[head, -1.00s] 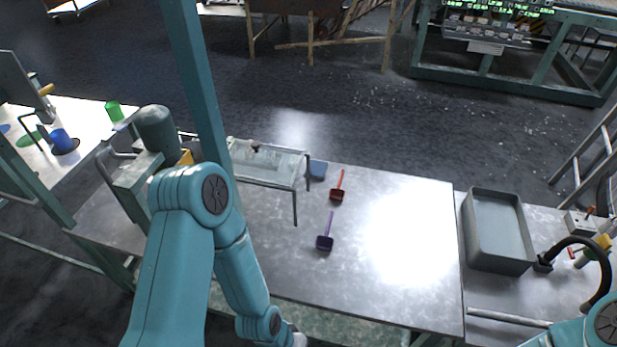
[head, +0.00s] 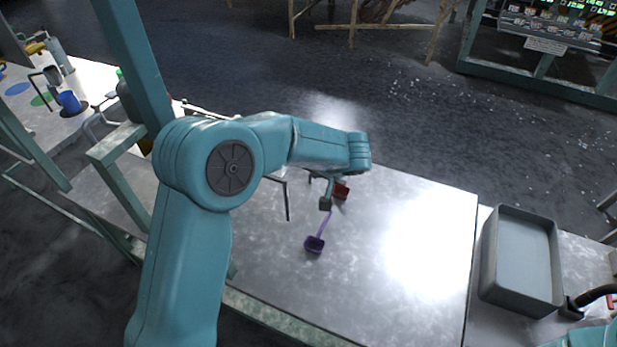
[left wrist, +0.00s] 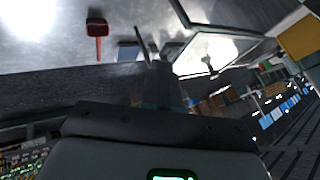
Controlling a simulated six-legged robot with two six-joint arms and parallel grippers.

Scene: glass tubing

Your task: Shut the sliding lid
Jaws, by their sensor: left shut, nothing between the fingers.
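A glass-topped, metal-framed stand shows in the left wrist view (left wrist: 205,52). In the head view my left arm hides most of it and only a front leg (head: 287,203) shows clearly. I cannot make out which part is the sliding lid. My left gripper (head: 325,203) is shut and empty, pointing down over the bench right of the stand, beside the red scoop (head: 342,191). In the left wrist view the gripper (left wrist: 155,62) shows dark near the stand's frame; I cannot tell if it touches.
A purple scoop (head: 314,244) lies on the steel bench (head: 390,290) in front of the left gripper. A blue item (left wrist: 128,52) lies between the red scoop and stand. A grey tray (head: 487,265) stands at the right.

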